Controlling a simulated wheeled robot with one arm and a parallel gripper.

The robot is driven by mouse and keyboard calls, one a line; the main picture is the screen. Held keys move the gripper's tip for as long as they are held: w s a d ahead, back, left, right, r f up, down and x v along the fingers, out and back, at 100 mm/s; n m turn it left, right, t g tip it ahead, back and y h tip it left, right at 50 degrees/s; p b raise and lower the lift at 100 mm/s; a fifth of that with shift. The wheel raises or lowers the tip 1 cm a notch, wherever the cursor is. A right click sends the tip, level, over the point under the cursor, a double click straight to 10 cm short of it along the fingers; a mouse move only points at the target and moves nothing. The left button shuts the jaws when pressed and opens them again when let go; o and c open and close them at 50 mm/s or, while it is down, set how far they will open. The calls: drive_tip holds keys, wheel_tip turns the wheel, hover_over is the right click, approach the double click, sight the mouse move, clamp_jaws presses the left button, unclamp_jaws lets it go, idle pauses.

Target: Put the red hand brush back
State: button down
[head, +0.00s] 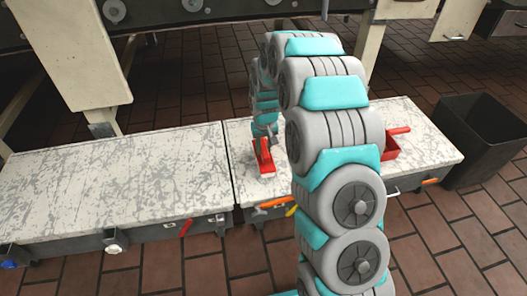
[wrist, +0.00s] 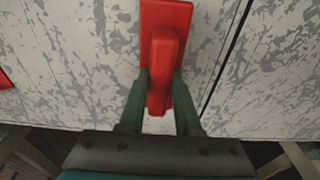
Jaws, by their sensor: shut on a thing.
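The red hand brush (head: 265,158) is at the white, grey-flecked table (head: 240,165), right of the seam between the two tops. My gripper (head: 264,138) comes down on it from above. In the wrist view the brush (wrist: 165,25) has its raised handle between the two green fingers of my gripper (wrist: 160,78), which are shut on it. I cannot tell whether the brush rests on the top or hangs just above it. A red dustpan-like thing (head: 392,149) with a handle lies on the right part of the table, partly hidden by my arm.
A dark open bin (head: 480,135) stands at the right of the tables. Coloured tools, one orange (head: 274,203), hang along the front edge. A machine frame with cream legs (head: 75,55) stands behind. The left tabletop (head: 110,185) is clear.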

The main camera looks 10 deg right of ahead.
drive_tip(key=shift+f, duration=1.15)
drive_tip(key=shift+f, duration=0.15)
drive_tip(key=c, duration=0.6)
unclamp_jaws()
